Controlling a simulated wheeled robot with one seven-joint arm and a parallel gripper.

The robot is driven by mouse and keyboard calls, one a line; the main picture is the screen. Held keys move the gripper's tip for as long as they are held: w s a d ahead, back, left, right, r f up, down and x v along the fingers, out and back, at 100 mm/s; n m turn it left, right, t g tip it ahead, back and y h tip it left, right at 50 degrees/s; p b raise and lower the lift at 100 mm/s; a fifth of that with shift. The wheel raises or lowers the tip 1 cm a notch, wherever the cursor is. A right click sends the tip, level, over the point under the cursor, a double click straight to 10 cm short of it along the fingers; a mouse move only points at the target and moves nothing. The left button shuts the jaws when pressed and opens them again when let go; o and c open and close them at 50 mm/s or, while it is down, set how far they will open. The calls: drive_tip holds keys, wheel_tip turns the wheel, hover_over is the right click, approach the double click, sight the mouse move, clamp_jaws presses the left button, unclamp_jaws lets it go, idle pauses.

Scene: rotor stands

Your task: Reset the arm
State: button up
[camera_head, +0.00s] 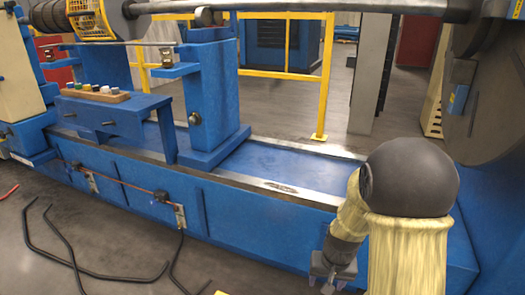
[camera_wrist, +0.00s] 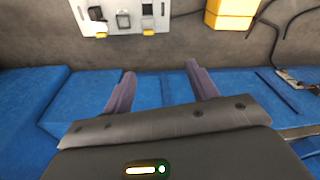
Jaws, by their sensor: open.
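My gripper (camera_wrist: 158,90) shows in the wrist view with its two purplish fingers spread apart and nothing between them. Beyond the fingers is the blue side of the machine base. In the head view my arm is at the right, folded, with my gripper (camera_head: 332,280) hanging low in front of the blue base (camera_head: 240,215). I cannot tell the exact gap between the gripper and the base.
A blue stand (camera_head: 210,95) carries a shaft (camera_head: 300,5) across the top. A wooden tray (camera_head: 95,93) with several small items sits on a blue shelf. Black cables (camera_head: 75,255) lie on the floor. A yellow box (camera_wrist: 231,12) is at the wrist view's top. Yellow railing (camera_head: 328,75) stands behind.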

drive_tip(key=s+a+r+n+t+p, duration=0.1)
drive_tip(key=s+a+r+n+p, duration=0.15)
drive_tip(key=s+r, duration=0.9)
wheel_tip(320, 180, up, 36)
drive_tip(key=w+p, duration=0.1)
drive_tip(key=p, duration=3.6)
drive_tip(key=shift+d+r, duration=0.2)
drive_tip(key=shift+d, duration=0.1)
drive_tip(key=shift+c, duration=0.5)
